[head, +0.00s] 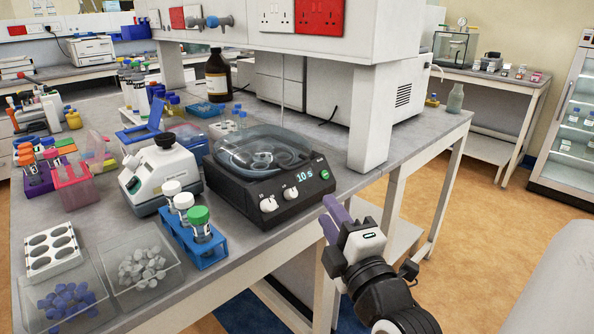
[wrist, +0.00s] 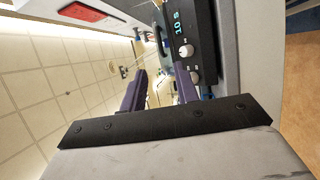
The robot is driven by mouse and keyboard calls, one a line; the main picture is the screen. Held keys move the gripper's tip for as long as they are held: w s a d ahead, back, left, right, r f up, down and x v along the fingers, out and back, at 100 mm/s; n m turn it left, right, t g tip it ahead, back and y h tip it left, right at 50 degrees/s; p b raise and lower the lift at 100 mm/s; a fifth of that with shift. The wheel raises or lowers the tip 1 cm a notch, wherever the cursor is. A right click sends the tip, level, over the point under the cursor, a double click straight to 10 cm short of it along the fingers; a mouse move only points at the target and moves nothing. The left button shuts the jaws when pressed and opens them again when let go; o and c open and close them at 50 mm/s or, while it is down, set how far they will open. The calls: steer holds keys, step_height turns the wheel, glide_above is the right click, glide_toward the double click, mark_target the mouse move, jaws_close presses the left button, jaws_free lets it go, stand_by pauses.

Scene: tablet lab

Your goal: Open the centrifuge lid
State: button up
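The centrifuge (head: 290,190) is a black box on the bench with two white knobs, a green button and a display reading 10 s. Its clear domed lid (head: 262,146) lies down over the rotor and looks closed. My gripper (head: 334,214) has purple fingers and is just right of the centrifuge's front corner, apart from the lid. In the wrist view the fingers (wrist: 160,75) are spread with nothing seen held between them. The centrifuge's front panel (wrist: 178,38) shows beyond them, turned sideways.
A blue rack (head: 205,250) with capped tubes stands left of the centrifuge's front. A white instrument (head: 160,178) sits close to its left. A brown bottle (head: 217,76) and a large white cabinet (head: 385,110) stand behind. The floor right of the bench (head: 480,215) is clear.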

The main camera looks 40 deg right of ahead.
steer(key=p+x, duration=0.3)
steer(key=x, duration=1)
steer(key=shift+w, duration=0.3)
steer(key=shift+c, duration=0.4)
jaws_close()
